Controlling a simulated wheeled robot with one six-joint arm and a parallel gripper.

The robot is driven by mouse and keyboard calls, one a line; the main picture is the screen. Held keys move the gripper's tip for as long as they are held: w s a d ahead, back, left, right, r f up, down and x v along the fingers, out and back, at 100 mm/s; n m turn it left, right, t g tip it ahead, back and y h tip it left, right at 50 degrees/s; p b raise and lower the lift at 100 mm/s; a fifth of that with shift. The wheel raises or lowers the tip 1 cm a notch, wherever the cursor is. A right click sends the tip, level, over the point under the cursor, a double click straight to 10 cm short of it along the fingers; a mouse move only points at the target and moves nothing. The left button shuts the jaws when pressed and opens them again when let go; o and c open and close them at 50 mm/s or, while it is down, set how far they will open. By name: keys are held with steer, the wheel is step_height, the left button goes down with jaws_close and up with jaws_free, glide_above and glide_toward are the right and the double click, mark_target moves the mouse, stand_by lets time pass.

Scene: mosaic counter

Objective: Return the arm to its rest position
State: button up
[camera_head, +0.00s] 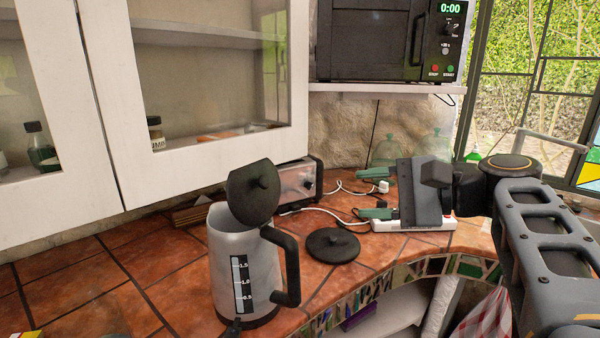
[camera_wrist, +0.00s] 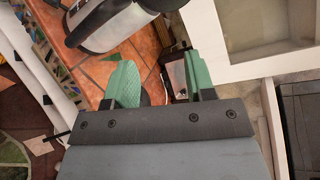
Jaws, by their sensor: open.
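My gripper (camera_head: 362,195) is above the counter, right of the kettle, with its green fingers pointing left. The fingers are apart with nothing between them; the wrist view also shows the open gripper (camera_wrist: 162,68). My arm reaches in from the right edge of the head view. The silver kettle (camera_head: 226,275) with a black handle stands upright on the counter, its black lid (camera_head: 252,193) tilted up. Part of the kettle (camera_wrist: 122,32) shows at the top of the wrist view, beyond the fingers and apart from them.
A flat black disc with a knob (camera_head: 332,246) lies right of the kettle. A toaster (camera_head: 292,183) stands behind it. A white power strip (camera_head: 437,233) with cords lies behind my gripper. A microwave (camera_head: 365,45) and cabinet (camera_head: 210,155) overhang the tiled counter (camera_head: 105,300). The counter's left is mostly clear.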

steer(key=d+f+n+g+h+p, duration=0.1)
steer(key=d+f+h+p, duration=0.15)
steer(key=f+h, duration=0.4)
steer(key=d+f+n+g+h+p, duration=0.1)
steer(key=d+f+h+p, duration=0.15)
steer(key=f, duration=0.75)
steer(key=s+a+n+g+h+p, duration=0.1)
steer(key=s+a+n+h+p, duration=0.2)
steer(key=s+n+h+p, duration=0.2)
steer(key=s+n+p, duration=0.1)
steer(key=n+p, duration=0.2)
steer(key=p, duration=0.1)
steer(key=shift+c, duration=0.7)
